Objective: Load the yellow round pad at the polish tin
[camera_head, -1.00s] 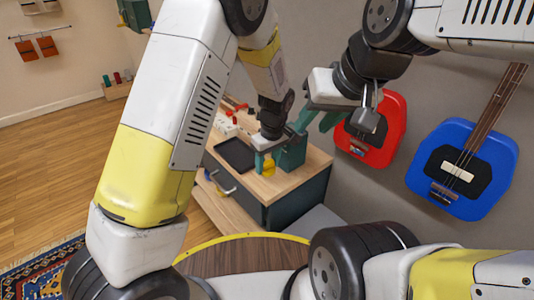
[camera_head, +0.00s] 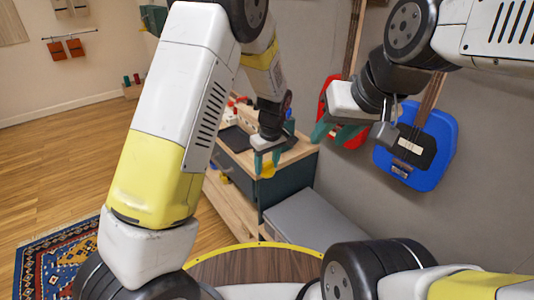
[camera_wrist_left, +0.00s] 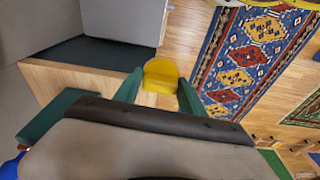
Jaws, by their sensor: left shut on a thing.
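The yellow round pad (camera_head: 267,171) is held between the green fingertips of my left gripper (camera_head: 268,160), at the near corner of the wooden bench top in the head view. In the left wrist view the pad (camera_wrist_left: 160,74) shows between the two fingers, with floor behind it. My right gripper (camera_head: 335,132) is to the right, in front of the red guitar; its green fingers look apart with nothing seen between them. I cannot make out the polish tin; my arms cover part of the bench.
The wooden bench (camera_head: 298,152) carries a dark tray (camera_head: 236,138) and small items. A grey box (camera_head: 318,228) stands beside it. A red guitar (camera_head: 355,138) and a blue guitar (camera_head: 437,158) hang on the wall.

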